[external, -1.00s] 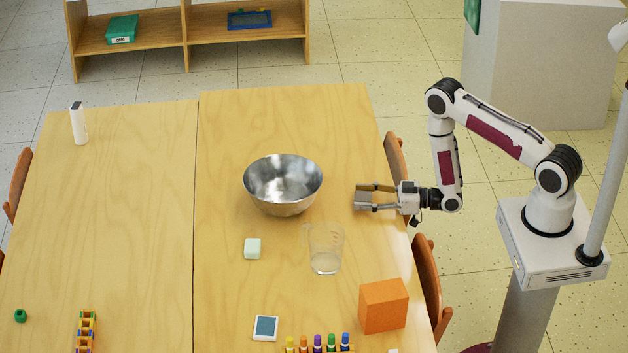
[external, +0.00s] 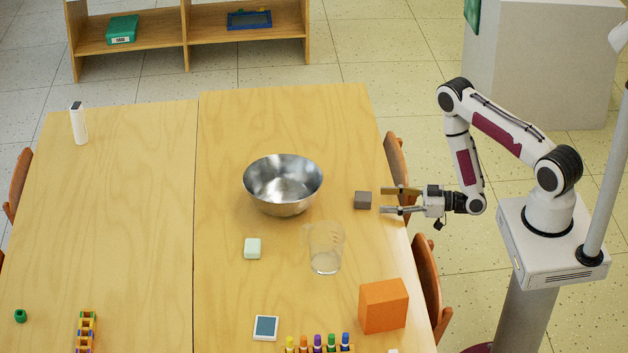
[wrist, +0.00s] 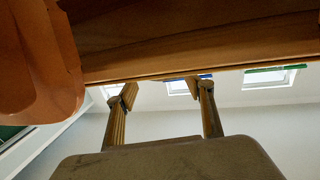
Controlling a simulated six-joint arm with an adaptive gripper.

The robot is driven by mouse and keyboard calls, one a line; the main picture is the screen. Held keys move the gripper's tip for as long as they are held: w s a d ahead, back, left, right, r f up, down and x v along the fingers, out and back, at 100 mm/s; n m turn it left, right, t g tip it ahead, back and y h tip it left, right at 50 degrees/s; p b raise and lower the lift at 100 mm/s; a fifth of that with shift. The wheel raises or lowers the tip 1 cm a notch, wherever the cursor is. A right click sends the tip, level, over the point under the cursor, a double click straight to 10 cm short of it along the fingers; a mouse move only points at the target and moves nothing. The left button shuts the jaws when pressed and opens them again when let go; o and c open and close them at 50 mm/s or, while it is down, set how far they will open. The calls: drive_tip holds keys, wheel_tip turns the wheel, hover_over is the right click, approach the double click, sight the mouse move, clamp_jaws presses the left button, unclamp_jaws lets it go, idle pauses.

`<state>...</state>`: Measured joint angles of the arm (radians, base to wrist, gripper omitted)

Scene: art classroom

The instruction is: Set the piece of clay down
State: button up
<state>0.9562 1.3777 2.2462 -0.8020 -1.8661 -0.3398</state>
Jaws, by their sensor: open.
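The piece of clay (external: 363,200) is a small grey block. It rests on the wooden table near its right edge, right of the metal bowl. My gripper (external: 382,200) is open and empty just to the right of the clay, with a small gap between the fingertips and the block. The two fingers lie level with it, pointing left. In the wrist view my gripper's fingers (wrist: 163,88) stand apart with nothing visible between them. The clay cannot be made out there.
A steel bowl (external: 283,186) and a clear beaker (external: 325,250) stand nearby. A pale green block (external: 252,248), an orange box (external: 383,306) and several colored markers (external: 318,342) are nearer the front. Chairs (external: 427,285) line the right edge. The left table is mostly clear.

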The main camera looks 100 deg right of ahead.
drive_tip(key=shift+o, duration=0.6)
drive_tip(key=shift+r, duration=0.1)
drive_tip(key=w+r+n+y, duration=0.1)
drive_tip(key=w+r, duration=0.1)
drive_tip(key=r, duration=0.3)
drive_tip(key=w+r+n, duration=0.1)
drive_tip(key=w+r, duration=0.2)
drive_tip(key=r, duration=0.1)
drive_tip(key=m+g, duration=0.2)
drive_tip(key=g, duration=0.3)
approach(363, 200)
drive_tip(key=shift+w+d+f, duration=0.25)
drive_tip(key=shift+w+d, duration=0.6)
drive_tip(key=shift+w, duration=0.15)
drive_tip(key=shift+w, duration=0.1)
drive_tip(key=shift+x, duration=1.15)
drive_tip(key=shift+f, duration=0.1)
